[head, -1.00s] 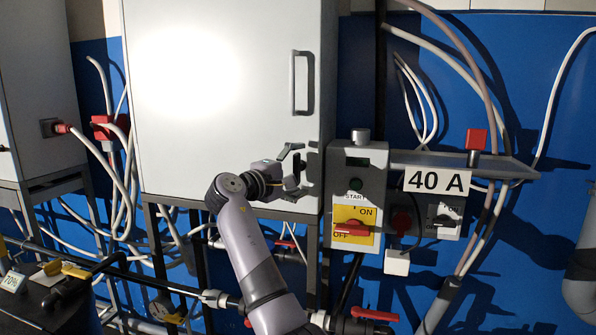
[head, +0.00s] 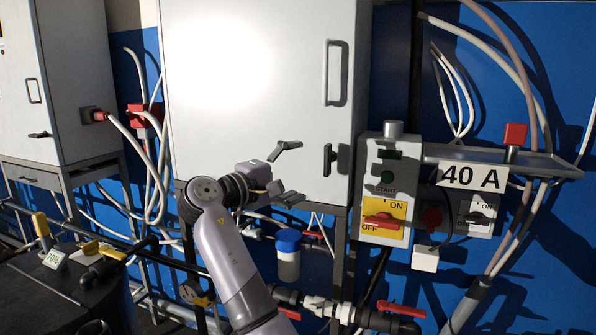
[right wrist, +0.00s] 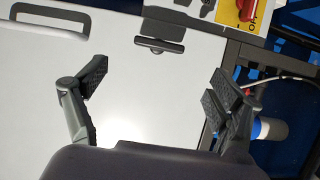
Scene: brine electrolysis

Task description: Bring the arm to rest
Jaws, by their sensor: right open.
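My right arm reaches up from the bottom of the head view. Its right gripper (head: 287,173) is open and empty in front of the lower right part of the grey cabinet door (head: 250,110). My left gripper is not in view.
Right of the cabinet is a control box with a red rotary switch (head: 384,219) and a 40 A sign (head: 472,177). A blue-capped container (head: 288,255) stands below the gripper, near pipes with a red valve handle (head: 401,309). A black bench (head: 45,300) is at lower left.

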